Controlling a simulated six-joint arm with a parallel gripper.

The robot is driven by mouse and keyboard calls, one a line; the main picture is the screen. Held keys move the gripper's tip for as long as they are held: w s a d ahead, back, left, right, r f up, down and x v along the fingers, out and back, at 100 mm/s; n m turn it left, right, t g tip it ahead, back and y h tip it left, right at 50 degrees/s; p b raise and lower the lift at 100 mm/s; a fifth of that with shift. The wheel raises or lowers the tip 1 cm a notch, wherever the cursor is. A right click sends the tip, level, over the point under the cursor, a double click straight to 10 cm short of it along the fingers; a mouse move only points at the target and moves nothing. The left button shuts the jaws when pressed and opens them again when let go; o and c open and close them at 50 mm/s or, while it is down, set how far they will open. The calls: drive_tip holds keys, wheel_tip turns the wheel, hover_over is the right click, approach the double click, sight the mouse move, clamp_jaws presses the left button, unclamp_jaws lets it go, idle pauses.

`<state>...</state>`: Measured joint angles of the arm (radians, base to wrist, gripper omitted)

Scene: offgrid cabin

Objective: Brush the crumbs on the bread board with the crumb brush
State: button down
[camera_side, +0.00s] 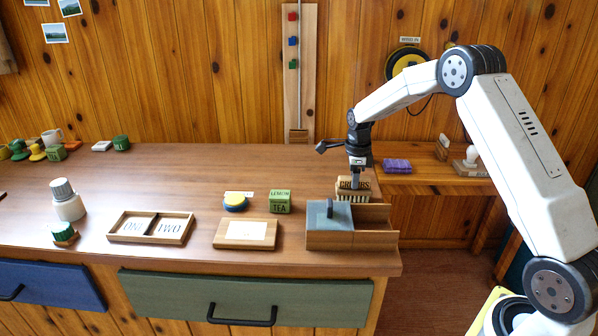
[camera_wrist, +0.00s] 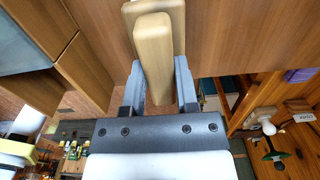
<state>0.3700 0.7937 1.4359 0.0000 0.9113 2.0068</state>
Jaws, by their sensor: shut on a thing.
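My gripper (camera_side: 355,182) is at the right end of the counter, pointing down, behind an open wooden box. It is shut on the wooden handle of the crumb brush (camera_side: 352,195), whose pale bristles face down. Dark lettering shows on the brush block. In the wrist view the handle (camera_wrist: 154,45) sits between the grey fingers (camera_wrist: 159,64). I cannot tell whether the bristles touch the counter. A flat wooden board (camera_side: 228,235) with a white rectangle lies left of the box and may be the bread board. No crumbs can be made out.
The wooden box (camera_side: 351,240) with a grey handled lid stands in front of the brush. The counter's back middle is clear.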

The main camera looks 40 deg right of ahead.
drive_tip(key=shift+r, duration=2.6)
drive_tip(key=shift+a, duration=0.1)
drive_tip(key=shift+a+r+n, duration=0.5)
drive_tip(key=shift+a+n, duration=0.2)
drive_tip(key=shift+n, duration=0.2)
drive_tip(key=s+a+r+n, duration=0.2)
drive_tip(key=a+r+n, duration=0.2)
drive_tip(key=a+n, duration=0.5)
drive_tip(key=s+a+r+n, duration=0.2)
drive_tip(key=a+r+n, duration=0.2)
drive_tip(key=a+n, duration=0.4)
drive_tip(key=n, duration=0.5)
drive_tip(key=shift+s+a, duration=0.25)
drive_tip(key=shift+a, duration=0.1)
drive_tip(key=w+a+f+n, duration=0.2)
drive_tip(key=w+a+n, duration=0.2)
drive_tip(key=w, duration=0.3)
drive_tip(key=w+a+f+n, duration=0.3)
drive_tip(key=w+a+n, duration=0.2)
drive_tip(key=w+a, duration=0.1)
drive_tip(key=shift+w+f, duration=0.15)
drive_tip(key=shift+w, duration=0.6)
